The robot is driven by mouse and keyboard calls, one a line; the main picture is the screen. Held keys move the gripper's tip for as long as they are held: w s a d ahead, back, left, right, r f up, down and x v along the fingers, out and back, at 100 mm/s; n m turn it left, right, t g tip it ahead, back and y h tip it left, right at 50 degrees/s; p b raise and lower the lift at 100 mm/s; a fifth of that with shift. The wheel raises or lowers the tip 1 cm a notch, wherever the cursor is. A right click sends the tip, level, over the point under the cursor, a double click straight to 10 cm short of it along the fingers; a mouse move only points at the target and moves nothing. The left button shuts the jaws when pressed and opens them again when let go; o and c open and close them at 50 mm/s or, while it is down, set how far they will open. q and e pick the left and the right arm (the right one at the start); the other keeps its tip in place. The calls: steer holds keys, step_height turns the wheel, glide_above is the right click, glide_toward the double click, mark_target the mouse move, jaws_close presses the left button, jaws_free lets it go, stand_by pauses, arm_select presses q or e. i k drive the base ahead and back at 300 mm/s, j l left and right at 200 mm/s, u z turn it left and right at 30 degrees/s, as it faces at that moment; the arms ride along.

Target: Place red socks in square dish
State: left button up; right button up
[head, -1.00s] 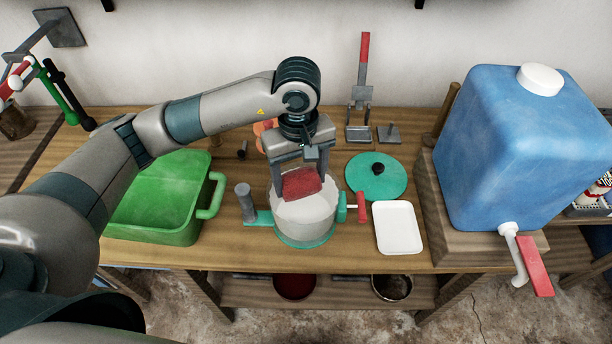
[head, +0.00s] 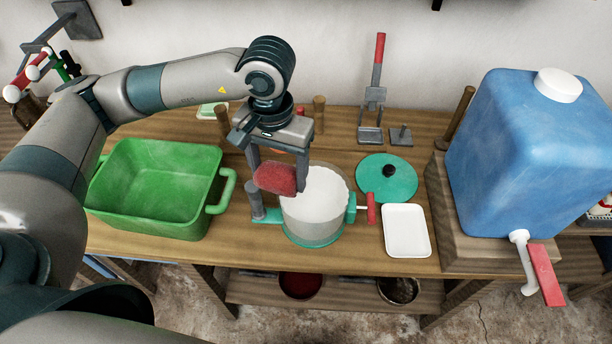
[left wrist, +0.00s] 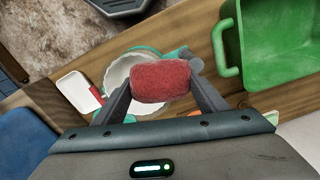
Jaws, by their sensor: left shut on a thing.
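The red socks (head: 275,178) are a rolled red bundle. My left gripper (head: 277,188) is shut on the bundle, holding it above the left rim of the round pot (head: 315,222). The bundle also shows between the fingers in the left wrist view (left wrist: 160,82). The white dish (head: 406,231), square-cornered and shallow, lies empty on the bench right of the pot; it also shows in the left wrist view (left wrist: 75,90). My right gripper is not in view.
A green tub (head: 155,185) stands left of the pot. A teal lid (head: 387,180) lies behind the white dish. A big blue water container (head: 515,150) stands to the right on a wooden block. The pot has a crank with a red handle (head: 371,208) towards the dish.

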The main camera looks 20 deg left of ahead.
mark_target(404, 232)
steer(key=i+j, duration=0.1)
steer(key=j, duration=0.35)
steer(key=i+j, duration=0.15)
steer(key=j, duration=0.25)
steer(key=z, duration=1.85)
